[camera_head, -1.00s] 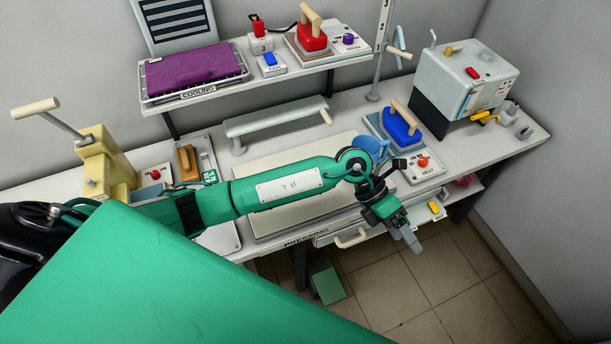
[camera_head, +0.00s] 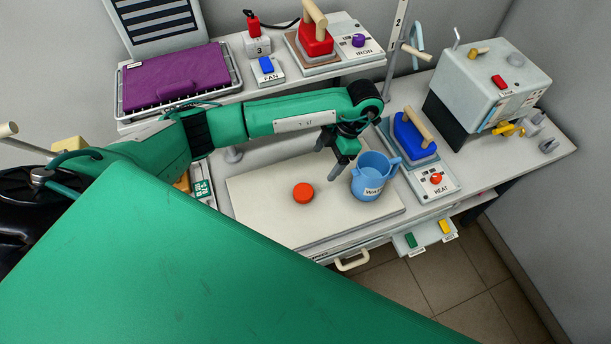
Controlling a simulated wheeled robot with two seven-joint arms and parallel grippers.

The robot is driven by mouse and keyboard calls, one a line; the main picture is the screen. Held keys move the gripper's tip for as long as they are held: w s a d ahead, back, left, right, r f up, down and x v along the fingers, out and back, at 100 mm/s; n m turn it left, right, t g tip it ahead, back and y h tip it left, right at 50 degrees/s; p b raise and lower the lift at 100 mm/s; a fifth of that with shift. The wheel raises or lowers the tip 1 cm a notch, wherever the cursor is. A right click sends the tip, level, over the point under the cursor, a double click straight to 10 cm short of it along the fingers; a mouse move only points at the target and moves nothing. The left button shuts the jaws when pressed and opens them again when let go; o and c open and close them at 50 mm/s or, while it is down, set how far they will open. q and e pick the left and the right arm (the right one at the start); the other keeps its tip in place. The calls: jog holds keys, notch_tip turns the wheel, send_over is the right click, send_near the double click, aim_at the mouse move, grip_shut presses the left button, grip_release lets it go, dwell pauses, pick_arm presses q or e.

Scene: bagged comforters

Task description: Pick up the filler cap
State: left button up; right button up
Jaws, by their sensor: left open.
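A round orange-red cap (camera_head: 303,193), which looks like the filler cap, lies flat on the pale pressing board (camera_head: 262,213). My left gripper (camera_head: 329,157) points down over the board, open and empty. In the picture it is a little above and right of the cap, between the cap and the blue water jug (camera_head: 369,178). It appears apart from the cap. My right gripper is not in view.
Right of the jug stand a blue iron (camera_head: 413,138) and a heat panel (camera_head: 436,182). A grey boiler box (camera_head: 487,82) with a brass fitting on top is farther right.

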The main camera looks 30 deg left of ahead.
pick_arm(q)
jog(key=b, duration=0.4)
send_near(304, 191)
jog(key=shift+s+f, duration=0.25)
jog(key=shift+f, duration=0.75)
jog(key=shift+b+x, duration=0.4)
jog(key=shift+x, duration=0.95)
jog(key=x, duration=0.2)
jog(key=b+x, duration=0.1)
jog(key=x, duration=0.1)
jog(key=shift+a+r, duration=0.15)
jog(key=shift+a, duration=0.15)
jog(key=c, duration=1.1)
jog(key=shift+o, duration=0.2)
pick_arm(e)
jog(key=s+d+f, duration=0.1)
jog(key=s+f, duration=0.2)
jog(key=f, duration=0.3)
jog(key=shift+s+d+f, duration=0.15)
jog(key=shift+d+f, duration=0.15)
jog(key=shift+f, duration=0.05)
